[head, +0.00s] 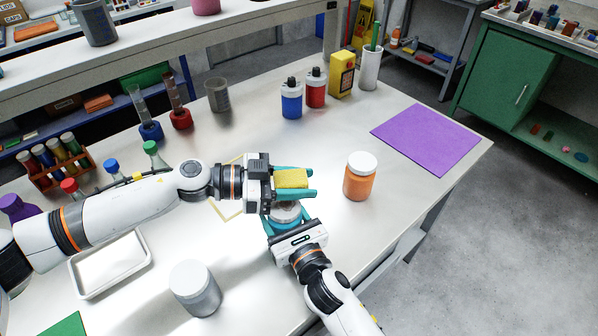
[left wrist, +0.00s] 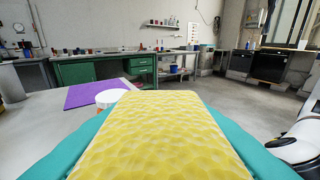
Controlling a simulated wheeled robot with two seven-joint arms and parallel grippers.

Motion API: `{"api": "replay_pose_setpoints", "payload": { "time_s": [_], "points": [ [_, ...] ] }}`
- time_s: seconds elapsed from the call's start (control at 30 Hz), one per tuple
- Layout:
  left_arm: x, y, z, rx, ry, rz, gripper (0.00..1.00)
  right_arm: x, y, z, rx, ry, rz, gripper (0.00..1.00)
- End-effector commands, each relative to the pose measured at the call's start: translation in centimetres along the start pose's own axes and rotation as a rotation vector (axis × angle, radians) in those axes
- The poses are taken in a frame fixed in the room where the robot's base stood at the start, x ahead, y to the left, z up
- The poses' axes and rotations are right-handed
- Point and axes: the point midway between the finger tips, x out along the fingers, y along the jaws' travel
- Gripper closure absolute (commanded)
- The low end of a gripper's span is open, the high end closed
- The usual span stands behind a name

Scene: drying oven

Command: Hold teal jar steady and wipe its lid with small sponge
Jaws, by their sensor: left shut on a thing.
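A yellow sponge (head: 291,179) is held between the teal fingers of my left gripper (head: 295,182), which is shut on it. The sponge fills much of the left wrist view (left wrist: 160,140). Just below it in the head view is the teal jar (head: 285,223), upright on the table, with a pale grey lid (head: 285,209). The sponge and left fingers partly cover the far side of the lid. I cannot tell if the sponge touches the lid. My right gripper (head: 287,221) has its fingers on either side of the jar; whether they press on it is unclear.
An orange jar (head: 359,182) with a white lid stands right of the grippers. A grey jar (head: 195,288) and a white tray (head: 110,264) are at the front left. A purple mat (head: 426,138) lies at the right. Bottles and flasks stand behind my left arm.

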Motion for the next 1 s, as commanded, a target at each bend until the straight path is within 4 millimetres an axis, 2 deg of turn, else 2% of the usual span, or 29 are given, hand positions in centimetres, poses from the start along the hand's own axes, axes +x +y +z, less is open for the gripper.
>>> {"api": "replay_pose_setpoints", "payload": {
  "time_s": [0.33, 0.73, 1.0],
  "points": [
    [0.5, 0.0, -3.7, -0.004, 0.0, 0.001, 0.84, 0.0, 0.0, 0.0, 0.0, 0.0, 0.0, 0.59],
    [-2.7, -2.0, -4.2, -0.002, 0.002, 0.0, 0.84, 0.0, 0.0, 0.0, 0.0, 0.0, 0.001, 0.59],
    [-0.3, -0.5, -3.6, 0.002, 0.0, 0.0, 0.84, 0.0, 0.0, 0.0, 0.0, 0.001, -0.001, 0.59]
  ]
}}
